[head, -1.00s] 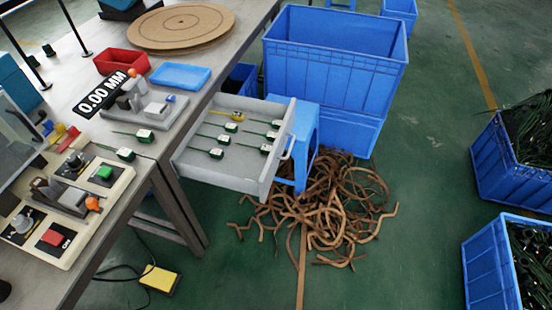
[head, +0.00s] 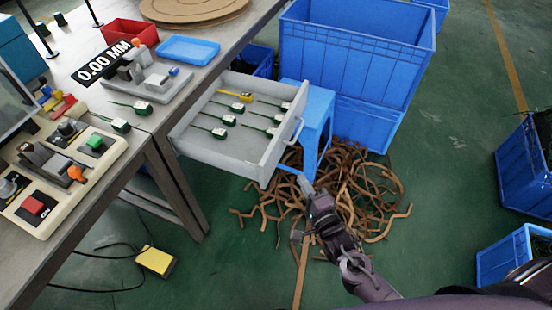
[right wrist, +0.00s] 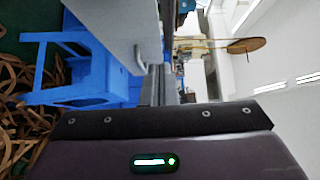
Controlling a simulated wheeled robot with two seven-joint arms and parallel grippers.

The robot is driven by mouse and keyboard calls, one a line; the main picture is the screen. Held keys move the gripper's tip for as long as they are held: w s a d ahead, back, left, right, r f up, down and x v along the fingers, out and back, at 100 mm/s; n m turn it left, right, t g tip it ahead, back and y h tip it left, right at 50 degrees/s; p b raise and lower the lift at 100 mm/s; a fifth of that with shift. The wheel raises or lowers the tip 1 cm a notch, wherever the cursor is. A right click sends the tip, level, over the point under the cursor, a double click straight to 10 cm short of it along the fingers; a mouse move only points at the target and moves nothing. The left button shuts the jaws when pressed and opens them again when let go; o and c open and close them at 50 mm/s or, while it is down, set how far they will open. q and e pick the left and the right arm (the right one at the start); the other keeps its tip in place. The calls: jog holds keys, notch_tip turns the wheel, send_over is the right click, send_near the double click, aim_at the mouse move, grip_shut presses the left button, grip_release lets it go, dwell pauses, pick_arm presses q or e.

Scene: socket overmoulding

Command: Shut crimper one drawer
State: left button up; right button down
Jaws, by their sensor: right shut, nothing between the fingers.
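The grey drawer (head: 222,164) under the workbench is pulled well out. Several green-and-white socket pieces and one yellow piece lie in it. Its bar handle (head: 297,131) is on the front panel, facing right. In the right wrist view the drawer front (right wrist: 105,40) is a pale panel at the upper left, with the handle (right wrist: 139,56) at its edge. My right gripper (head: 305,184) is shut and empty, below and a little right of the handle in the head view, apart from the drawer. My left gripper is not in view.
Brown strips (head: 365,195) lie heaped on the floor. The workbench (head: 165,120) carries crimping fixtures, a red bin (head: 130,33) and a blue tray (head: 188,50). A yellow pedal (head: 156,261) is on the floor.

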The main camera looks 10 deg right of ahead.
send_near(273, 149)
jog(key=w+d, duration=0.2)
jog(key=w, duration=0.1)
jog(key=shift+w+a, duration=1.1)
jog(key=shift+w, duration=0.1)
jog(key=shift+w+a, duration=0.25)
jog(key=shift+a, duration=0.15)
